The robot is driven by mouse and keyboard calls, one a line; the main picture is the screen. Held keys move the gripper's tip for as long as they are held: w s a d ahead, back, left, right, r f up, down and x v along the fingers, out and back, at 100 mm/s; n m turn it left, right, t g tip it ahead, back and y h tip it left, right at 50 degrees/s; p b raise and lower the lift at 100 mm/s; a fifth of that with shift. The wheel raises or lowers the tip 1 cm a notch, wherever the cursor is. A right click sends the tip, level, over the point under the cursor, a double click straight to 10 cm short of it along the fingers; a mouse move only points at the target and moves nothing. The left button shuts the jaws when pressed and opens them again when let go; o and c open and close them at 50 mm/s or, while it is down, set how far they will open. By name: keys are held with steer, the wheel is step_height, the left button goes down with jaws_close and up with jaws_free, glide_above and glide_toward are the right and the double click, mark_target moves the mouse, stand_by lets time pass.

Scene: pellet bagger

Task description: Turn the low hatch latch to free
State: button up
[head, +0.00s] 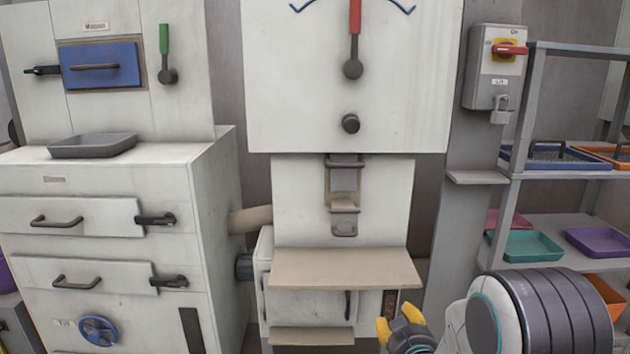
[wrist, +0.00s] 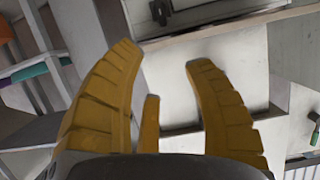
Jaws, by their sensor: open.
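My gripper (head: 400,326) is low at the right of the central machine in the head view, with its yellow fingers apart. In the wrist view the gripper (wrist: 168,68) is open, with nothing between its fingertips. The low hatch (head: 312,305) is a pale panel under the beige shelf of the central machine. A dark upright bar (head: 347,305), which looks like its latch or handle, is at its right side, left of my gripper and apart from it. A dark fitting (wrist: 161,12) shows at the top of the wrist view; I cannot tell which one it is.
The beige shelf (head: 345,268) juts out above the hatch, with a lower ledge (head: 310,336) beneath. A drawer cabinet (head: 100,240) with dark latches stands left. A grey rack (head: 525,190) with coloured trays stands right.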

steer(key=s+r+g+p, duration=0.3)
steer(key=s+r+p, duration=0.3)
steer(key=r+p, duration=0.3)
steer(key=s+r+g+p, duration=0.2)
steer(key=s+r+p, duration=0.45)
steer(key=r, duration=0.55)
steer(key=s+r+g+p, duration=0.5)
steer(key=s+r+p, duration=0.8)
steer(key=s, duration=0.5)
steer(key=shift+s+r+g+p, duration=0.15)
steer(key=shift+r+g+p, duration=0.15)
steer(key=shift+r+g, duration=0.15)
